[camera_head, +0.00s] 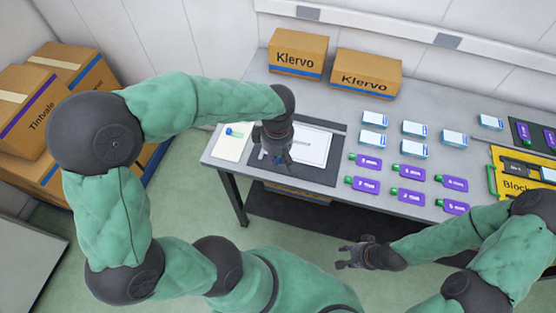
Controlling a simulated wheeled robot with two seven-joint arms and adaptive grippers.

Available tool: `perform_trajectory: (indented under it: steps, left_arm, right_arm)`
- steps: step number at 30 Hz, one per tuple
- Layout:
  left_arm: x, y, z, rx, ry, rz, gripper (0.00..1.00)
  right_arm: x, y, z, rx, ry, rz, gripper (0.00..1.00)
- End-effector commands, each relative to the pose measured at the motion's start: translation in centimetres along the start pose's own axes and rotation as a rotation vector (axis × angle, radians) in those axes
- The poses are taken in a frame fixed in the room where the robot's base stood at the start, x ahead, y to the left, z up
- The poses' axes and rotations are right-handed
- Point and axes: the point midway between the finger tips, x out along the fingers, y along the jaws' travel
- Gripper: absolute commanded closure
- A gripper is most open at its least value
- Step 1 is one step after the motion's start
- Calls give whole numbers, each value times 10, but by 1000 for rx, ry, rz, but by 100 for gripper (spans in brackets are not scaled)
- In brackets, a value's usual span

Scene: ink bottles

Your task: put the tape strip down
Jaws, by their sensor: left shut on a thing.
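My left gripper (277,162) points down over the dark mat (338,165) at the left end of the table, just left of the white sheet (308,146). It is shut on the tape strip, of which at most a small blue bit shows at the fingertips. The strip's shape and whether it touches the mat are too small to tell. My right gripper (343,257) is open and empty in front of the table's front edge, over the floor.
A cream pad (232,146) with a small blue-and-green item (235,132) lies left of the mat. Several purple bottles (408,174) and white-blue boxes (414,129) fill the middle. Two Klervo cartons (299,53) stand behind. A yellow Block tray (507,184) is at right.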

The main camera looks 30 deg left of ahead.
Motion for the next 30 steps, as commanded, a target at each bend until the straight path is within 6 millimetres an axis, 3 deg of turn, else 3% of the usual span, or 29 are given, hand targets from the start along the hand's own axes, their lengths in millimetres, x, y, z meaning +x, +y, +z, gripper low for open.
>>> perform_trajectory:
  steps: [1, 6, 16, 23, 30]
  left_arm:
    - [15, 4, -4, 0, -1, -7, 92]
    - [39, 20, -16, 0, 0, -6, 92]
    - [56, 34, -26, 0, 0, -3, 92]
    - [86, 35, -27, 3, 0, -4, 92]
    - [87, 35, -27, 2, 0, -1, 92]
  right_arm:
    - [6, 2, 0, 0, 0, 0, 60]
    - [13, 5, 0, 0, 0, 0, 60]
    - [18, 7, -1, 0, 0, 0, 60]
    - [28, 10, -1, 0, 0, 0, 60]
    - [27, 10, -1, 0, 0, 0, 60]
